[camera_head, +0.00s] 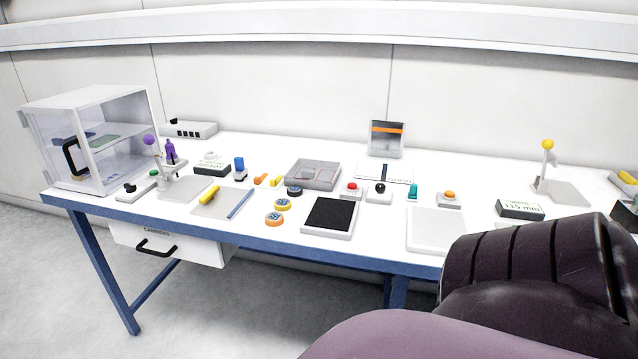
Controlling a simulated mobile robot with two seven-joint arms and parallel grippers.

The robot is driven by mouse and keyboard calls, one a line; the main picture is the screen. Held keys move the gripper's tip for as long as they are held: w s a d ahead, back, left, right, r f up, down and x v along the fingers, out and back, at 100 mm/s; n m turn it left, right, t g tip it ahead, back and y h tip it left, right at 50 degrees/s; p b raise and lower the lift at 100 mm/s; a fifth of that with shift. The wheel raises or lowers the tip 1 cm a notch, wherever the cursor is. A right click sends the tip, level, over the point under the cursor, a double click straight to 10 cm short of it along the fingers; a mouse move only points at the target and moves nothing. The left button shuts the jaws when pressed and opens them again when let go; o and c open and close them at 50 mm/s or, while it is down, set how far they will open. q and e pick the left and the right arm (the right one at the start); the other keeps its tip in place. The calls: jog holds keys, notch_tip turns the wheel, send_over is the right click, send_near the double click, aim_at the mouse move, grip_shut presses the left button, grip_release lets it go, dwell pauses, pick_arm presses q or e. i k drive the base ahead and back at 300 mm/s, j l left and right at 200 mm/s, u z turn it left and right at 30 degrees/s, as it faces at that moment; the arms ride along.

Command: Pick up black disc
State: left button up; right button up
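The black disc (294,190) lies on the white table, left of the table's middle. It is a small, low round piece with a dark side. A yellow disc (283,204) and an orange disc (274,219) lie in a row in front of it. The black disc stands apart from the grey tray behind it. Neither of my grippers shows in the head view. Part of my dark, ribbed arm fills the lower right corner, well away from the disc.
A grey tray (314,173) is just behind the disc. A black square pad (330,215) and a red button box (352,189) are to its right. A blue stick (240,203) lies to its left. A clear-walled cabinet (97,92) stands at the table's left end.

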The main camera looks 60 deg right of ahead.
aim_at(294, 190)
jog(key=z, duration=1.7)
